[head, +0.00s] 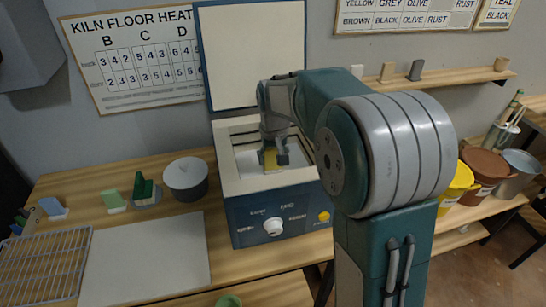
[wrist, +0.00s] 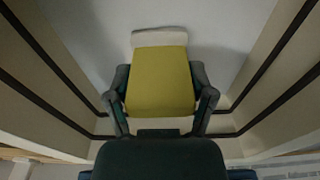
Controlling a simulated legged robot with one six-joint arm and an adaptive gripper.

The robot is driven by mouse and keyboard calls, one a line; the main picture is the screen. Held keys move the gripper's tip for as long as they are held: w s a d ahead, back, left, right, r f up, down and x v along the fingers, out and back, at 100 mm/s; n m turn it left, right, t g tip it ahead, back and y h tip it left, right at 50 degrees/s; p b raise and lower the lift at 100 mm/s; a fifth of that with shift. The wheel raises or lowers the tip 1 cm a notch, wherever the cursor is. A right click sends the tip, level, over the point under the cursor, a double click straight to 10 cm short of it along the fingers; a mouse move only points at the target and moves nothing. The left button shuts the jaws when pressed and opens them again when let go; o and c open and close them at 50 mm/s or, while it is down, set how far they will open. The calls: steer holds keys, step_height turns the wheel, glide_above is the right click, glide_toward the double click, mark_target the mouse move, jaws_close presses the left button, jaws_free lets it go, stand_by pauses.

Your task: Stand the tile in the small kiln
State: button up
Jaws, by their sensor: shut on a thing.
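The small kiln (head: 245,205) stands on the bench with its lid (head: 250,55) raised. My gripper (head: 270,155) reaches down into its open chamber. It is shut on a yellow tile (head: 270,159). In the wrist view the tile (wrist: 159,80) sits between the two fingers of my gripper (wrist: 160,100), and its pale foot (wrist: 160,37) shows beyond the yellow face. The kiln's inner walls (wrist: 60,75) stand on both sides, clear of the fingers. I cannot tell whether the foot touches the kiln floor (wrist: 100,30).
Left of the kiln are a grey lidded pot (head: 186,178), a green tile in a holder (head: 145,190), a light green tile (head: 113,201), a white board (head: 145,260) and a wire rack (head: 40,265). Buckets (head: 483,172) stand at the right. A wall shelf (head: 450,78) holds small tiles.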

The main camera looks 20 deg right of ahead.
mark_target(274, 171)
steer(key=shift+f, duration=0.1)
steer(key=o, duration=1.2)
step_height(274, 171, up, 12)
steer(key=s, duration=0.2)
steer(key=s+f+t, duration=0.1)
steer(key=s, duration=0.7)
steer(key=s+f+t, duration=0.1)
steer(key=s+t, duration=0.1)
steer(key=s, duration=0.7)
steer(key=s+f+t, duration=0.1)
steer(key=s+f, duration=0.1)
steer(key=s, duration=0.6)
steer(key=shift+s+a, duration=0.1)
steer(key=shift+s, duration=0.2)
